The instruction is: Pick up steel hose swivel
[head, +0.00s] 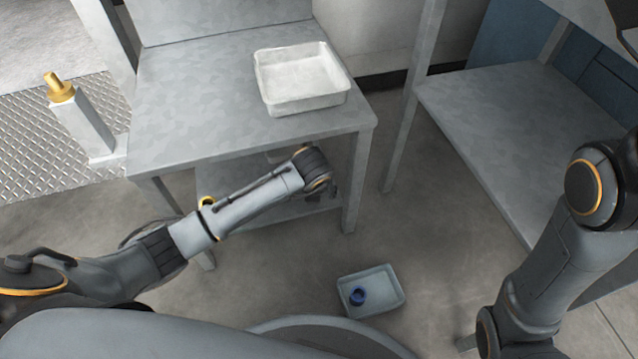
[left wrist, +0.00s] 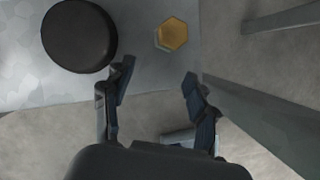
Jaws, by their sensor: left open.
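No part in view is plainly a steel hose swivel. In the left wrist view a small hexagonal piece (left wrist: 172,34) with a brass-yellow top and pale sides stands on a grey metal surface; I cannot tell whether it is the swivel. A black round object (left wrist: 79,36) is left of it. My left gripper (left wrist: 157,73) is open and empty, its fingers apart from both, with the hexagonal piece beyond the fingertips. In the head view my left arm reaches to the bench's front edge, and the wrist hides part of the lower shelf. My right gripper is out of view.
A grey bench (head: 200,95) carries an empty-looking white tray (head: 305,103) and has a lower shelf (head: 275,208). A floor tray (head: 385,298) holds a blue ring (head: 357,296). A brass-topped post (head: 85,120) stands left.

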